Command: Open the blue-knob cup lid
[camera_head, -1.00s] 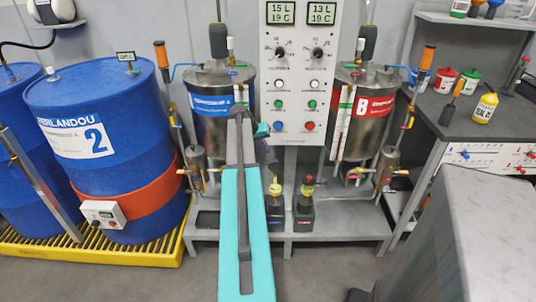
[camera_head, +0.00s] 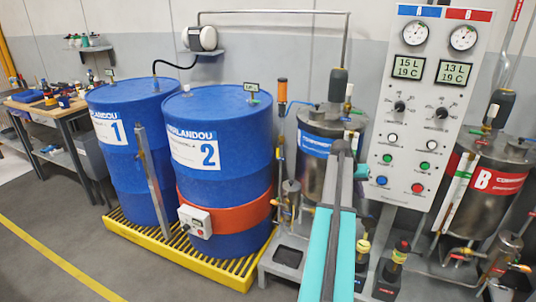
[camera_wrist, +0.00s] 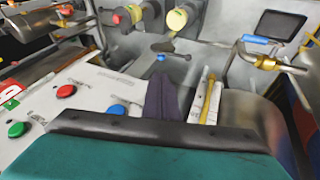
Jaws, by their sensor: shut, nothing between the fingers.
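I cannot surely pick out the blue-knob cup lid. In the head view a small metal cup (camera_head: 291,190) hangs at the left of the blue-banded tank (camera_head: 317,142); its knob colour is too small to tell. In the wrist view a small blue knob (camera_wrist: 160,57) shows beyond my fingers, on a grey surface; I cannot tell whether it belongs to a lid. My gripper (camera_wrist: 172,84) is shut and empty, beside the control panel. In the head view my arm mostly hides it, in front of the blue-banded tank.
The control panel (camera_head: 428,105) stands close at the right. Blue drums (camera_head: 222,113) stand on a yellow pallet (camera_head: 120,222) at the left. A blue-handled brass valve (camera_wrist: 262,40) lies beyond my fingers. Small pumps (camera_head: 390,271) stand on the low shelf. The floor at the front left is clear.

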